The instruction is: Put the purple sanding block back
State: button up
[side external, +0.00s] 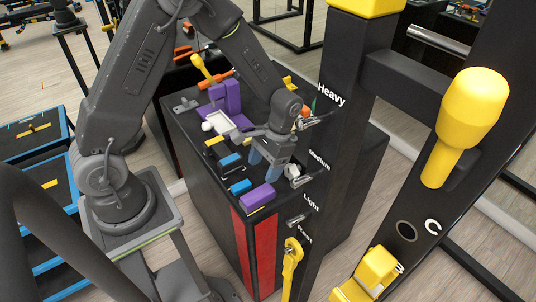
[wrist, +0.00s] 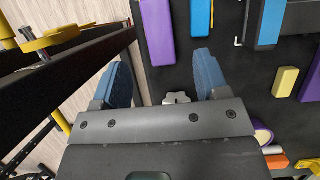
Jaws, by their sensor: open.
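A purple block (side external: 258,196) with a yellow lower edge, seemingly the sanding block, lies near the front edge of the black bench top. It also shows at the top of the wrist view (wrist: 156,32), just beyond my fingertips. My gripper (side external: 264,163) hangs over the bench behind the block, blue fingers pointing down. In the wrist view, my gripper (wrist: 164,62) has its fingers spread wide with nothing held between them. The fingers appear clear of the block.
A blue block (side external: 240,187) lies beside the purple one. Taller purple pieces (side external: 233,97) stand farther back. A labelled black upright (side external: 335,150) rises close to my gripper's right. A silver knob (wrist: 176,98) shows between the fingers. A yellow block (wrist: 286,82) lies right.

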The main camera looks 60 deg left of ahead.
jog(key=s+r+t, duration=0.3)
jog(key=r+t, duration=0.2)
jog(key=r, duration=1.2)
jog(key=s+r+t, duration=0.5)
jog(key=s+r, duration=0.2)
jog(key=s, duration=0.2)
jog(key=shift+s+d+r, duration=0.15)
jog(key=shift+s+d, duration=0.15)
jog(key=shift+d, duration=0.15)
